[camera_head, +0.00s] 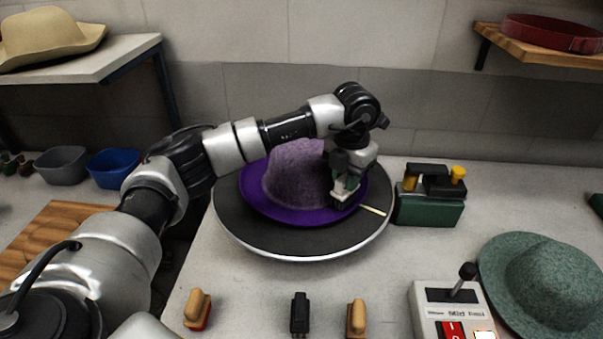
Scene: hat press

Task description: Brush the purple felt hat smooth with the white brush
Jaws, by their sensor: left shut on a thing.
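The purple felt hat (293,178) rests on a round dark turntable (240,233) with a pale rim. Its crown looks fuzzy, and its wide brim is a smoother, deeper purple. My left arm reaches in from the left across the hat. My left gripper (345,192) points down at the right side of the crown, over the brim, and is shut on the white brush. Only a pale handle (373,210) shows, sticking out to the lower right; the brush head is mostly hidden by the fingers. I cannot tell whether it touches the felt. My right gripper is out of view.
A green box (430,209) with a yellow knob stands right of the turntable. A lever control box (455,312) and green hat (548,285) are at the lower right. Several small tools, including a wooden-handled brush (197,309), line the front. A blue bowl (113,168) sits left.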

